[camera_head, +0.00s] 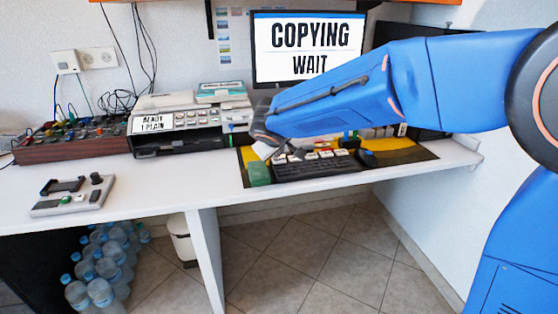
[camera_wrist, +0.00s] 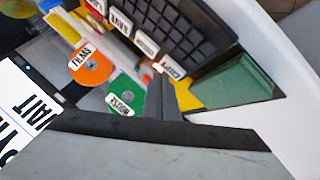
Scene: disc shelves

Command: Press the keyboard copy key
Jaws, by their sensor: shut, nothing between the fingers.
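The black keyboard (camera_head: 318,167) lies on the desk below the monitor, with a row of labelled keys along its back edge. It also shows in the wrist view (camera_wrist: 185,28). There the key labelled COPY (camera_wrist: 172,69) is at the row's end nearest my gripper. My gripper (camera_wrist: 160,78) is shut and empty, its tips at or just beside that key; I cannot tell whether they touch it. In the head view my gripper (camera_head: 278,156) points down at the keyboard's left end, partly hidden by my arm. The monitor (camera_head: 308,48) reads "COPYING WAIT".
A green block (camera_head: 259,173) sits left of the keyboard. Orange (camera_wrist: 91,66) and green (camera_wrist: 127,95) labelled discs lie near the keys. A device reading "READY 1 PLAIN" (camera_head: 153,125) stands left.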

